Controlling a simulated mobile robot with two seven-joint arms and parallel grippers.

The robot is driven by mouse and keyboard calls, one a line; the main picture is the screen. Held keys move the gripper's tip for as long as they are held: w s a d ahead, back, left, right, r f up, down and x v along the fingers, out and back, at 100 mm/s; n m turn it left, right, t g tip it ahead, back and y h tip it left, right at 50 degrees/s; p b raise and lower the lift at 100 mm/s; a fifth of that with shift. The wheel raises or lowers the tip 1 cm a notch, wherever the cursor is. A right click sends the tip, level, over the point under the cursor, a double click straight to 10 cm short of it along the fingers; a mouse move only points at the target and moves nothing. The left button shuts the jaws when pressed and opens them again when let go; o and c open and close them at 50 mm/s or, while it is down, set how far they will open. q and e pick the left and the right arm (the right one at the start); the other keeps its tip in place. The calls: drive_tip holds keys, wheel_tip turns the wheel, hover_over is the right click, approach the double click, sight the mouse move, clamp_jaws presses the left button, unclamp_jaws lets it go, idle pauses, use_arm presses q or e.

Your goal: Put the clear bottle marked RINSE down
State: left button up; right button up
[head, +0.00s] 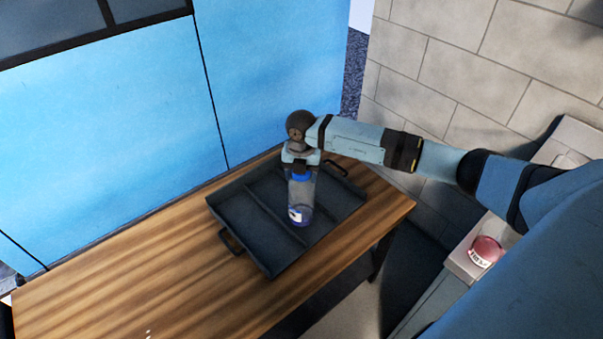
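The clear bottle (302,195) has a blue cap and a small white and blue label near its bottom. The label's wording is too small to read. It is upright over the dark tray (230,208), in front of a divider. I cannot tell whether its base touches the tray floor. My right gripper (301,166) points down at the bottle's top, its fingers around the cap, and appears shut on it. The fingertips are partly hidden. My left gripper is not in the view.
The tray has dividers and side handles and lies on a wooden table (130,275). Its compartments look otherwise empty. The table's left part is clear. A blue panel wall (100,150) stands behind. A red-pink lidded item (486,250) sits on a pale ledge at right.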

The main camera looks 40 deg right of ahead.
drive_tip(key=o, duration=0.3)
drive_tip(key=shift+o, duration=0.2)
wheel_tip(320, 180, up, 11)
drive_tip(key=shift+f, duration=0.15)
drive_tip(key=shift+r, duration=0.75)
drive_tip(key=shift+f, duration=0.1)
